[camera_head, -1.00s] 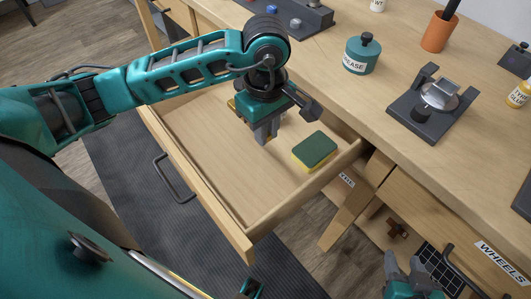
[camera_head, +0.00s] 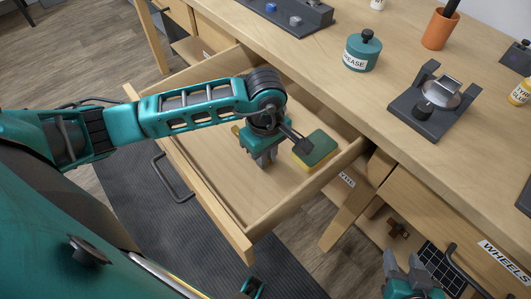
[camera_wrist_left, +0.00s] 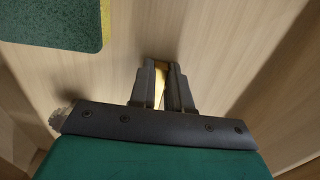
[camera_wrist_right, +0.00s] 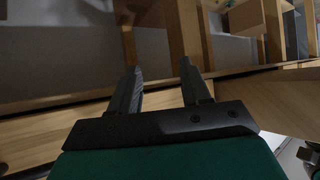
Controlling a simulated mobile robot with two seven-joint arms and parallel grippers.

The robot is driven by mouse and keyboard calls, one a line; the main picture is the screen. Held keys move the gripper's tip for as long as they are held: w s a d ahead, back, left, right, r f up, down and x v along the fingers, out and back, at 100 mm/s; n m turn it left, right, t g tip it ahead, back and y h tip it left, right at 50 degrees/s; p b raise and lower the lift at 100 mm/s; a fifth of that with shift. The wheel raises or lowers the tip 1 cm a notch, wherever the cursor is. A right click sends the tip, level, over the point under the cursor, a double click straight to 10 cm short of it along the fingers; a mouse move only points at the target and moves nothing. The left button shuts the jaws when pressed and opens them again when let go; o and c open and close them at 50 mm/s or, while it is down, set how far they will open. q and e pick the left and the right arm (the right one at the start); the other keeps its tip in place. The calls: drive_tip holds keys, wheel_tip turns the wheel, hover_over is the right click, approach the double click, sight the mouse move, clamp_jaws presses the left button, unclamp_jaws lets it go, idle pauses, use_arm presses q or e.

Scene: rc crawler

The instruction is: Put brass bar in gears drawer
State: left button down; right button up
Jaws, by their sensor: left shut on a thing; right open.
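My left gripper (camera_head: 266,158) is low inside the open wooden drawer (camera_head: 215,205), pointing down near the drawer floor. In the left wrist view its fingers (camera_wrist_left: 162,88) are shut on a yellow brass-coloured piece, the brass bar (camera_wrist_left: 160,68), of which only a small part shows between them. I cannot tell whether the bar touches the drawer floor. The drawer's own label is not readable. My right gripper (camera_head: 407,280) is open and empty at the lower right, by the lower part of the bench; its fingers also show apart in the right wrist view (camera_wrist_right: 160,90).
A green and yellow sponge (camera_head: 316,150) lies in the drawer just right of my left gripper. A grease pot (camera_head: 362,52), a dark fixture (camera_head: 425,115) and an orange cup (camera_head: 440,30) stand on the bench top. A wheels drawer (camera_head: 440,215) is at the right.

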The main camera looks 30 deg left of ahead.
use_arm(q)
drive_tip(key=shift+s+f+b, duration=0.25)
drive_tip(key=shift+f+b, duration=0.3)
drive_tip(key=shift+f, duration=0.2)
drive_tip(key=c, duration=1.1)
unclamp_jaws()
drive_tip(key=r, duration=0.4)
drive_tip(key=r+p, duration=0.1)
drive_tip(key=r, duration=0.4)
drive_tip(key=r+p, duration=0.1)
drive_tip(key=r, duration=0.3)
drive_tip(key=shift+w+r, duration=0.25)
drive_tip(key=shift+r, duration=0.05)
